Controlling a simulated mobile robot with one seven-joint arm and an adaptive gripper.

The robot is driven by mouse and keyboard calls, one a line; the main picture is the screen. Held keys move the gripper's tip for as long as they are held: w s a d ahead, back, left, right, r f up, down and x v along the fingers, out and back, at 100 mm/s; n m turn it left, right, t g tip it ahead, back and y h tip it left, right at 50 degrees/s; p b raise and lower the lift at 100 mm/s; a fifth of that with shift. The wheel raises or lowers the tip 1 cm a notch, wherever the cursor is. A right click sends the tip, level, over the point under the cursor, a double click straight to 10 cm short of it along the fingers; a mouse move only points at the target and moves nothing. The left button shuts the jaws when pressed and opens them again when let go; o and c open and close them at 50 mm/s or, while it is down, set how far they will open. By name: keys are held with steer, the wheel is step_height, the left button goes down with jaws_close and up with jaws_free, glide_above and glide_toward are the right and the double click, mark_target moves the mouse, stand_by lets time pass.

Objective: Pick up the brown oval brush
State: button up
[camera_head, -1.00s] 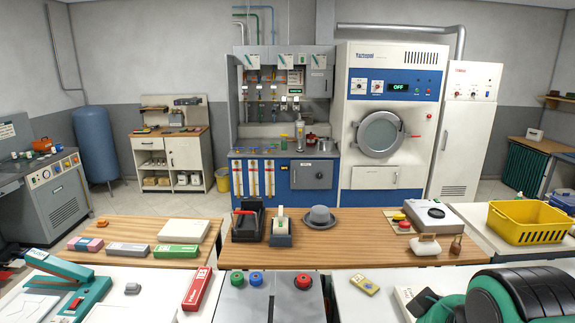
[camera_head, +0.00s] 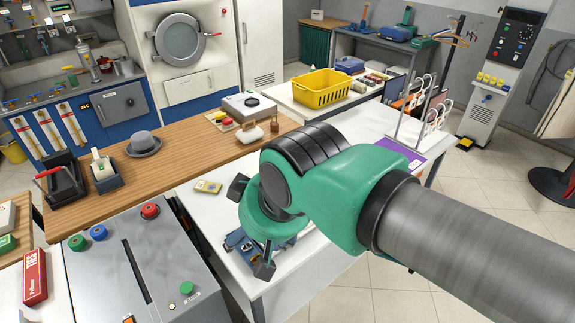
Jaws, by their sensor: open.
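I cannot make out a clear brown oval brush in the head view. A small brown upright object (camera_head: 274,125) stands near the right end of the wooden counter, too small to identify. My gripper (camera_head: 252,226) is in the middle of the view, over the white table, with its dark fingers spread apart. It looks empty. My green wrist and grey arm come in from the right and hide part of the white table. A blue item (camera_head: 236,240) lies on that table behind and beside the fingers, partly hidden.
The wooden counter (camera_head: 190,147) holds a grey hat (camera_head: 144,143), black holders and a white-handled object (camera_head: 250,135). A yellow basket (camera_head: 321,88) stands behind. A grey button console (camera_head: 150,265) is at front left.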

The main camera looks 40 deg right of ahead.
steer(key=shift+w, duration=0.1)
steer(key=w+d+r+m+g+p, duration=0.1)
steer(key=w+d+m, duration=0.1)
steer(key=w+d, duration=0.45)
steer(key=w+d+r+m+g+h+p, duration=0.1)
steer(key=w+d+m, duration=0.25)
steer(key=w, duration=0.65)
steer(key=w+d+r+m, duration=0.1)
steer(key=w+d+m, duration=0.1)
steer(key=w+d, duration=0.45)
steer(key=w+d+f+m+g+p, duration=0.15)
steer(key=w+d+f, duration=0.25)
steer(key=w+d, duration=0.45)
steer(key=w+d+f+m+g+p, duration=0.1)
steer(key=w+d+f+m, duration=0.25)
steer(key=d+f, duration=0.35)
steer(key=w+d+f+m, duration=0.2)
steer(key=w+d+f, duration=0.2)
steer(key=d+f, duration=0.3)
steer(key=d+f+m+g+y+p, duration=0.1)
steer(key=d+f+m, duration=0.3)
steer(key=d+f, duration=1.3)
steer(key=shift+d, duration=0.45)
steer(key=shift+f, duration=0.2)
